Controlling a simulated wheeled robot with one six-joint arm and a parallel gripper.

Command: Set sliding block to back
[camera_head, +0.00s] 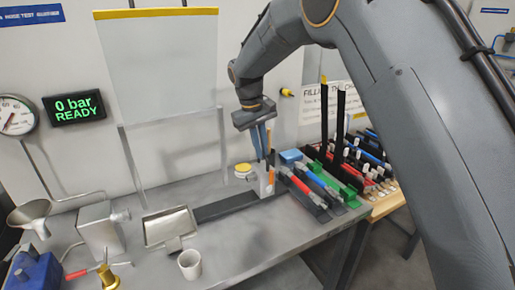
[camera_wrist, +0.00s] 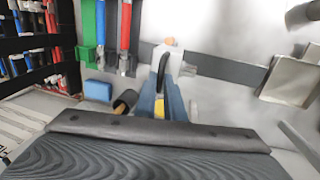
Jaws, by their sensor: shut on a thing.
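A pale grey sliding block (camera_head: 264,186) stands upright at the right part of a dark flat rail (camera_head: 228,206) on the bench. In the wrist view the block (camera_wrist: 172,48) sits across the rail (camera_wrist: 232,69), with a dark upright piece in front of it. My gripper (camera_head: 263,158) reaches down from above, its blue fingers closed at the block's upper part. In the wrist view my gripper (camera_wrist: 162,90) is shut at the block, and the fingers partly hide what they grip. The exact contact is hard to see.
A rack of red, blue and green pieces (camera_head: 318,186) stands close at the right. A blue box (camera_head: 290,156) and a yellow-topped round item (camera_head: 243,169) are near the block. A metal tray (camera_head: 170,228) and white cup (camera_head: 190,264) lie left. The rail's middle is clear.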

